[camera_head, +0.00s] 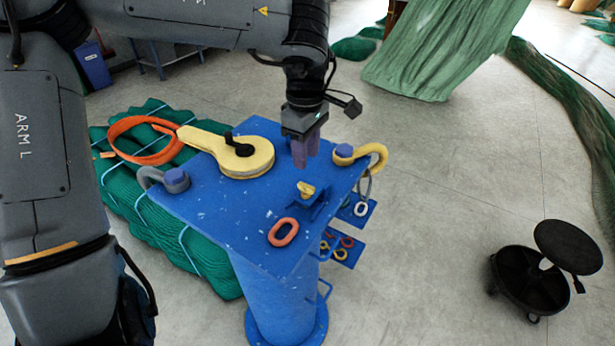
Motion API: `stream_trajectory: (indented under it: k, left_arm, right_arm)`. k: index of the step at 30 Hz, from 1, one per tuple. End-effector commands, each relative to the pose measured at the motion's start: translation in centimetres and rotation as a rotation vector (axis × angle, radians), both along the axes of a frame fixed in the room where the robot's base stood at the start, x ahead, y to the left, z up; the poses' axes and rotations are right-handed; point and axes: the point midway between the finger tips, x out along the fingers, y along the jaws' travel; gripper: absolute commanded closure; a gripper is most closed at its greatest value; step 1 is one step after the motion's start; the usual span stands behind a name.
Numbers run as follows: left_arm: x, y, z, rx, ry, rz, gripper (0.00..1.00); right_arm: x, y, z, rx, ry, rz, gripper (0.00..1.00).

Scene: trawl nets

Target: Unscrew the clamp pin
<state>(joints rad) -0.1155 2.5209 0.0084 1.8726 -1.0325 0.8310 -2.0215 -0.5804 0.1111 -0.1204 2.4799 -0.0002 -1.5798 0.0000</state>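A small yellow piece (306,189), which looks like the clamp pin's head, sits in a blue bracket (318,207) on the blue tabletop (233,213). A yellow flat body (258,162) with a black knob lies toward the back of the top; I cannot tell whether it belongs to the clamp. My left gripper (304,160) points down over the top, just above and behind the small yellow piece. Its two purple-grey fingers look close together, but any gap is unclear. They appear apart from the piece. My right gripper is out of view.
A grey shackle (175,181) and a yellow shackle (376,158) stand at the top's left and right edges. A red link (283,232) lies near the front. Coloured rings hang on side brackets. Green netting (160,225) lies left; a stool (567,246) stands right.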

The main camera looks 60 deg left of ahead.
Motion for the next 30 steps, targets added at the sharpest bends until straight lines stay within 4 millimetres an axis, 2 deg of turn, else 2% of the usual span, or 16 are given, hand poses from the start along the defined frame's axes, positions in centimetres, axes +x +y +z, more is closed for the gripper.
stream_trajectory:
  k: [6,15,21,30]
  left_arm:
    - [-0.1,-0.1,-3.8,-0.004,0.003,-0.002,0.63]
    - [0.0,0.0,-7.7,-0.002,0.001,-0.001,0.63]
    - [0.0,0.0,-8.7,0.0,-0.001,0.0,0.63]
    - [0.0,0.0,-8.8,-0.001,0.0,0.0,0.63]
  right_arm:
    - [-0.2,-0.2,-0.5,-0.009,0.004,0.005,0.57]
    - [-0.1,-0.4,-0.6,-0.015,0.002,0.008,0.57]
    - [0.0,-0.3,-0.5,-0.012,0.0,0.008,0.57]
    - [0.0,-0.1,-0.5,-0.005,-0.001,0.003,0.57]
